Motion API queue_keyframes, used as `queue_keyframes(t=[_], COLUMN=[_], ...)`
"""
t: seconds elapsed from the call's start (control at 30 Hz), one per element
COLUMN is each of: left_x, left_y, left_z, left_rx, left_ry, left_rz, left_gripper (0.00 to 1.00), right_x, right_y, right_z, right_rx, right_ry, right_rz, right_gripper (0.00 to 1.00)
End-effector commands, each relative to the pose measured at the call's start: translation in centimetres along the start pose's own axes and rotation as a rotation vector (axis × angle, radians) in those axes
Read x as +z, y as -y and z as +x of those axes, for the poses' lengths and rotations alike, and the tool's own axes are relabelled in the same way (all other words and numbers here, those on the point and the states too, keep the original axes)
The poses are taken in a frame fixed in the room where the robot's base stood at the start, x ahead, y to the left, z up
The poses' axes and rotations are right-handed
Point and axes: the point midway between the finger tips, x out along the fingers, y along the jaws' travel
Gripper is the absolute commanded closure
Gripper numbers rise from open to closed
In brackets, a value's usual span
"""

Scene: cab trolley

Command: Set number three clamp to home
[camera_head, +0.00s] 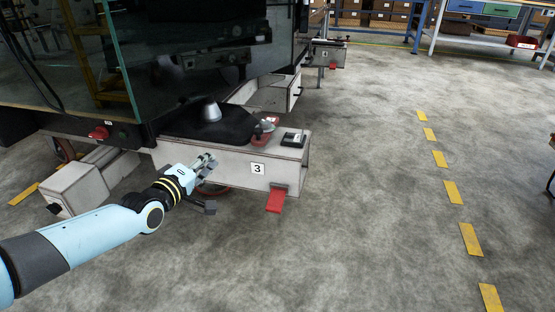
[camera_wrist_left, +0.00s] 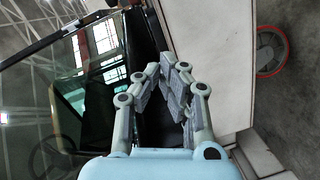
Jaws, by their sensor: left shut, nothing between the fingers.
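The trolley's pale grey outrigger beam (camera_head: 225,167) carries a white label "3" (camera_head: 257,168). A red part with a grey knob, perhaps the clamp (camera_head: 263,135), stands on top of it. A red tab (camera_head: 276,200) slopes down from its front end. My left gripper (camera_head: 207,161) is shut and empty, in front of the beam's side face and left of the label. In the left wrist view its closed fingers (camera_wrist_left: 164,72) point toward the dark cab edge and the beam's pale face (camera_wrist_left: 210,55). The clamp's setting is too small to read. My right gripper is not in view.
A grey cone (camera_head: 211,111) and a small dark box (camera_head: 293,139) sit on top near the clamp. The glass-sided cab (camera_head: 190,50) rises behind. A red-rimmed wheel (camera_wrist_left: 272,50) is beside the beam. Open floor (camera_head: 370,200) lies to the right.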

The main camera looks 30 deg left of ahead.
Motion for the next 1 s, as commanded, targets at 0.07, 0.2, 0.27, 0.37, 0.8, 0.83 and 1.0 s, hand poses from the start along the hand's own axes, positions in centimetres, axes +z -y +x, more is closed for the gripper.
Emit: queue_keyframes(t=[0.07, 0.2, 0.27, 0.37, 0.8, 0.83, 1.0], left_x=[-0.3, -1.2, -1.4, -1.5, -1.5, -1.5, -1.6], left_y=[-0.9, -3.7, -4.3, -4.7, -4.7, -4.7, -5.0], left_z=[1.4, 2.5, 2.7, 2.8, 4.5, 5.0, 7.4], left_rx=[0.075, 0.163, 0.18, 0.187, 0.183, 0.183, 0.181], left_ry=[-0.014, -0.026, -0.027, -0.028, -0.028, -0.028, -0.028], left_rz=[-0.089, -0.19, -0.208, -0.216, -0.212, -0.212, -0.212], left_gripper=[1.0, 1.0, 1.0, 1.0, 1.0, 1.0, 1.0], right_x=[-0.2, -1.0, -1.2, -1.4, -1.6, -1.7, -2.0], right_y=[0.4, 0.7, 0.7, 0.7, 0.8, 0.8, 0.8], right_z=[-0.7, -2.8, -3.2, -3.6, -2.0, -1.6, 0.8], right_rx=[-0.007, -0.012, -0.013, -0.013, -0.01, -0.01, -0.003], right_ry=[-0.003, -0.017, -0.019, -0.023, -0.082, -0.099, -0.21], right_rz=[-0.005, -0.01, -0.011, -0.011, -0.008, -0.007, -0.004], right_gripper=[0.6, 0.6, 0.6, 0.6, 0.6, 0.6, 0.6])
